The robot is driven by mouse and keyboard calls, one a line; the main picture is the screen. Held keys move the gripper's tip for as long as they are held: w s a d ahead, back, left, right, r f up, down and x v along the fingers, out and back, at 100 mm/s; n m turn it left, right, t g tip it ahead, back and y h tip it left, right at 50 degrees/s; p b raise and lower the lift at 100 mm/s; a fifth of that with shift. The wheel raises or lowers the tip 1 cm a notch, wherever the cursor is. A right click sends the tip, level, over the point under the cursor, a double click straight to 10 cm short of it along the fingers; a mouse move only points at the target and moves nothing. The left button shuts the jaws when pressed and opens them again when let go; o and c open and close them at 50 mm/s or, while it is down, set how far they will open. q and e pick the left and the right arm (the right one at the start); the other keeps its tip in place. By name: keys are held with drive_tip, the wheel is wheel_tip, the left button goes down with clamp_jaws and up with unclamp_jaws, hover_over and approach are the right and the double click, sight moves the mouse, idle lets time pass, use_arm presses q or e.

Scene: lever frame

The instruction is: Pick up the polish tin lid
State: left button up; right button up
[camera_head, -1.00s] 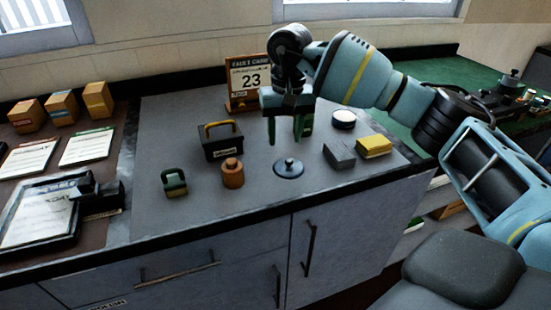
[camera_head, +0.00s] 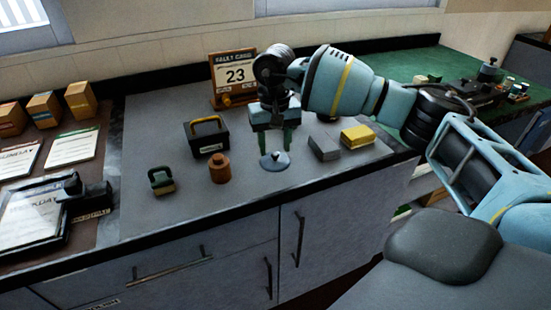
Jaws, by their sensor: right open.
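The polish tin lid, which I take to be the small dark blue-grey disc with a knob (camera_head: 274,163), lies flat on the grey worktop (camera_head: 150,230) near its front edge. My right gripper (camera_head: 275,147) points down right above the lid, its two green fingers open and apart on either side of the knob. Its fingertips are close to the lid; I cannot tell if they touch it. Nothing is held. My left gripper is not in view.
A brown jar (camera_head: 219,169) and a green padlock-like item (camera_head: 161,181) stand left of the lid. A black handled box (camera_head: 209,137) is behind. A grey block (camera_head: 323,147) and a yellow block (camera_head: 357,136) lie to the right.

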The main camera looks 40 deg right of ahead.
drive_tip(key=shift+f, duration=0.85)
drive_tip(key=shift+c, duration=0.3)
clamp_jaws()
drive_tip(key=shift+r, duration=0.15)
